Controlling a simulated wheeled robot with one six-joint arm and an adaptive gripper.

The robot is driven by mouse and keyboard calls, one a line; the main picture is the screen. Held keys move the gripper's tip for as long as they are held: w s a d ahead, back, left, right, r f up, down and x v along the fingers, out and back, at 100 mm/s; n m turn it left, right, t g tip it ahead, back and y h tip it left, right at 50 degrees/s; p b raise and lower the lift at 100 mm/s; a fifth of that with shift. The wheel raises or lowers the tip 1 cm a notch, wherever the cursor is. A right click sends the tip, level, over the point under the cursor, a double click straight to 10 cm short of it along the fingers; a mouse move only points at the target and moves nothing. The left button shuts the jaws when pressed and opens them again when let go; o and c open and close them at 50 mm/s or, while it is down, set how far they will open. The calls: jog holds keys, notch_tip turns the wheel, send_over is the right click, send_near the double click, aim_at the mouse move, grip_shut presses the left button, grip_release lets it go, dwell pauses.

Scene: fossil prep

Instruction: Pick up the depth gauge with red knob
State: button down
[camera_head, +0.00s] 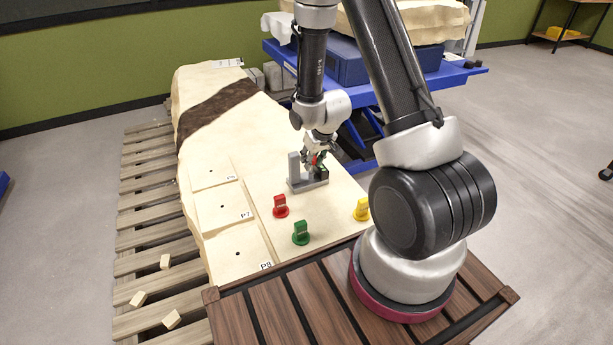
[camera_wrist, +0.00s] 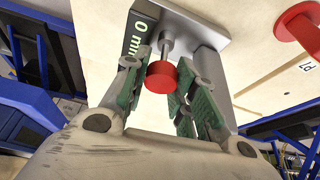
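The depth gauge (camera_head: 294,168) is a grey bracket with an upright plate and a flat base, standing on the cream slab. In the wrist view the gauge (camera_wrist: 212,32) shows a dark "0 mm" label and a metal stem that ends in a red knob (camera_wrist: 161,78). My gripper (camera_wrist: 164,86) is at the gauge, its green-padded fingers apart on either side of the knob. Gaps seem to show beside the knob, so it does not look gripped. In the head view my gripper (camera_head: 317,161) reaches down over the gauge and partly hides the knob.
A red peg (camera_head: 280,207), a green peg (camera_head: 301,233) and a yellow peg (camera_head: 361,210) stand on the slab in front of the gauge. Marked tiles (camera_head: 222,207) lie to the left. Small wooden blocks (camera_head: 138,299) lie on the pallet. A blue lift table (camera_head: 450,75) stands behind.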

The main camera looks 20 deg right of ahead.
jog(key=shift+r, duration=0.1)
dwell(0.4)
notch_tip(320, 180, up, 10)
jog(key=shift+f, duration=0.2)
jog(key=shift+d+r, duration=0.1)
jog(key=shift+r, duration=0.05)
